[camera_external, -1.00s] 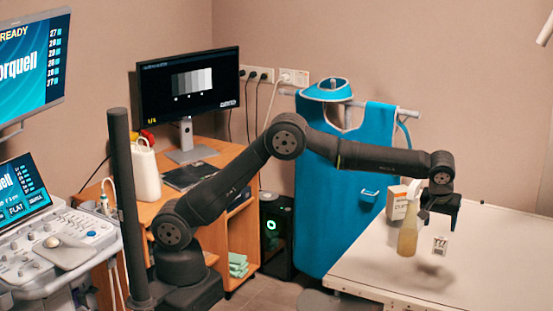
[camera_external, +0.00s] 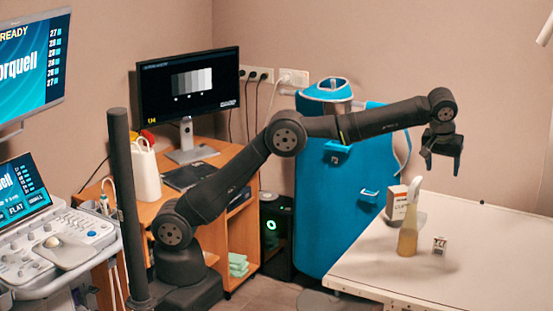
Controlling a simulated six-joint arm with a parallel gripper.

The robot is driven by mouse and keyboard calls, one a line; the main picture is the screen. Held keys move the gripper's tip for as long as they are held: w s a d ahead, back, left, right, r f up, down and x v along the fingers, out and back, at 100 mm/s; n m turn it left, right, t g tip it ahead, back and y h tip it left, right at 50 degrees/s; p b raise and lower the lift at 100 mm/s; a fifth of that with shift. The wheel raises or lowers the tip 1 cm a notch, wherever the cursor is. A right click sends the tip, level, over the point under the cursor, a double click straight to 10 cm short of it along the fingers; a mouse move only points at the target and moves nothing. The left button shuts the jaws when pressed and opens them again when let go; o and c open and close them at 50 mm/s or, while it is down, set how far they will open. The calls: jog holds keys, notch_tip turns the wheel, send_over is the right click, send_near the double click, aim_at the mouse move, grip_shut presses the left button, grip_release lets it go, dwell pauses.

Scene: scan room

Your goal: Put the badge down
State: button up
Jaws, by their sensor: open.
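The badge (camera_external: 439,245) is a small white card with dark print and a little red on it, at the table's left part. It seems to stand or lean on the white table (camera_external: 480,270), just right of a yellowish spray bottle (camera_external: 408,238). My gripper (camera_external: 441,163) is open and empty, pointing down well above the badge, with clear air between them. Whether anything props the badge up is too small to tell.
A white and brown box (camera_external: 397,204) stands behind the bottle. The table right of the badge is clear.

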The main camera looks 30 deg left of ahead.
jog(key=w+a, duration=0.4)
jog(key=w, duration=0.1)
jog(key=shift+w+a+r, duration=0.15)
jog(key=shift+a+r, duration=0.2)
jog(key=shift+a, duration=0.05)
jog(key=shift+o, duration=0.3)
jog(key=shift+o, duration=0.2)
jog(key=shift+f, duration=0.15)
send_near(440, 242)
jog(key=v, duration=0.6)
jog(key=shift+f, duration=0.1)
jog(key=x, duration=1.7)
jog(key=shift+w+f, duration=0.15)
jog(key=shift+c, duration=0.5)
